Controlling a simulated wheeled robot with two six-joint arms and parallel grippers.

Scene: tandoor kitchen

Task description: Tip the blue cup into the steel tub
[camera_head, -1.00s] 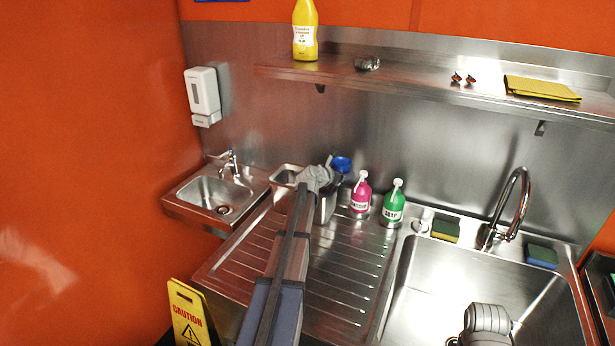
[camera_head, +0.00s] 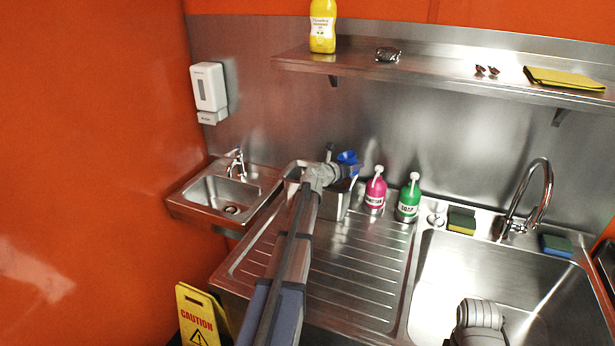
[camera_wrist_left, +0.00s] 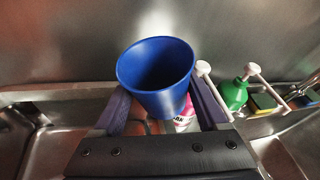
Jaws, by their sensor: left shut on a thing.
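The blue cup (camera_head: 347,158) is between the fingers of my left gripper (camera_head: 338,163), which is shut on it. In the left wrist view the blue cup (camera_wrist_left: 155,75) shows its open mouth, with a finger on each side; I see no contents in it. The steel tub (camera_head: 334,208) stands at the back of the draining board, partly hidden by my left arm. In the head view the cup appears up at the tub's back right rim; its exact height and tilt are hard to tell. My right gripper's fingers do not show.
A pink bottle (camera_head: 375,192) and a green soap bottle (camera_head: 408,198) stand close right of the tub. Sponges (camera_head: 461,220) and a tall tap (camera_head: 540,185) line the large sink (camera_head: 440,270). A small hand sink (camera_head: 222,192) is at left. A shelf (camera_head: 440,77) runs above.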

